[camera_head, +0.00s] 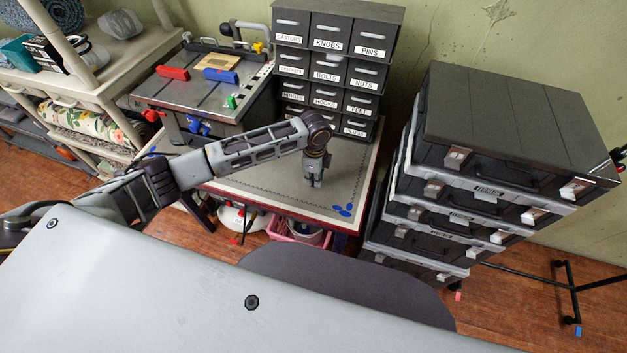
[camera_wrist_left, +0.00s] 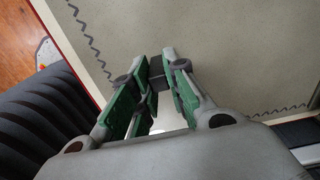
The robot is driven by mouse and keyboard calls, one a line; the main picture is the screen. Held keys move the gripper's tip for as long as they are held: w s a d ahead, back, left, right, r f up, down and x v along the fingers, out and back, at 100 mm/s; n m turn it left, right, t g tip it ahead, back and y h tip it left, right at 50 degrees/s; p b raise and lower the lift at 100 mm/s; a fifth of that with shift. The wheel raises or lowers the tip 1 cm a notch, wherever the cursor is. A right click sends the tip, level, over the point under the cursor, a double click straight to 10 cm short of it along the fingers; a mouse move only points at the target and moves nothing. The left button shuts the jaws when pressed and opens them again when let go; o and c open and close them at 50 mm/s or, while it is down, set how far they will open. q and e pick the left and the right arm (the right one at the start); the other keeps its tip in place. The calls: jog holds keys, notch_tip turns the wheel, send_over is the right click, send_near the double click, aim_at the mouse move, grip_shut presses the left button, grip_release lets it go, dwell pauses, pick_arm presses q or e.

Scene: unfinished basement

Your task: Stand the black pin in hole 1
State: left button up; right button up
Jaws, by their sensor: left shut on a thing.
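My left gripper (camera_head: 313,183) reaches down over the right part of the pale worktable (camera_head: 265,190), in front of the drawer cabinet. In the left wrist view, the green-padded fingers of this gripper (camera_wrist_left: 163,84) are closed on a dark, square-edged piece, which I take to be the black pin (camera_wrist_left: 158,68). The fingers hide much of it, and its full length and tilt cannot be told. Pale table surface lies beyond it. In the head view the pin cannot be made out. No hole marked 1 can be made out in either view. My right gripper is not in view.
A grey drawer cabinet (camera_head: 325,65) with labelled drawers stands at the table's back. Left of it is a metal-topped bench (camera_head: 200,92) with red, blue and green pieces. Stacked dark cases (camera_head: 500,125) stand to the right. The table around the gripper looks clear.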

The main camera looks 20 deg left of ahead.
pick_arm(q)
jog(key=shift+r, duration=0.1)
jog(key=shift+r, duration=4.95)
jog(key=shift+n, duration=0.3)
